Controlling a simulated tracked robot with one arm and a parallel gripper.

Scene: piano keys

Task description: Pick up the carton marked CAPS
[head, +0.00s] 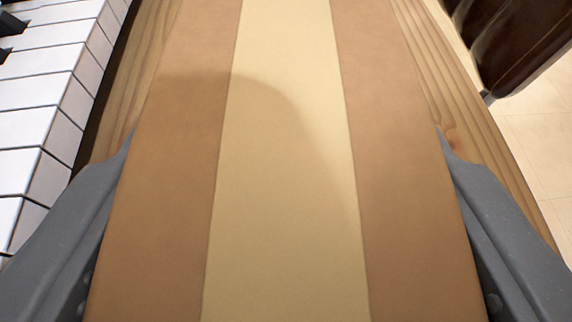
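A brown carton (180,200) with a pale tan tape stripe along its middle fills the centre of the head view. No CAPS marking shows on the face I see. My gripper (286,145) has one grey finger at the carton's left side and one at its right. Both fingertips meet the carton's edges with no visible gap, so it looks shut on the carton. The inner finger faces are mostly hidden by the carton. I cannot tell whether the carton is resting or raised.
White and black piano keys (35,90) lie to the left. A wooden surface (440,75) shows on both sides of the carton. A dark brown glossy object (515,40) stands at the top right, above a pale tiled floor (540,135). A rounded shadow falls across the carton.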

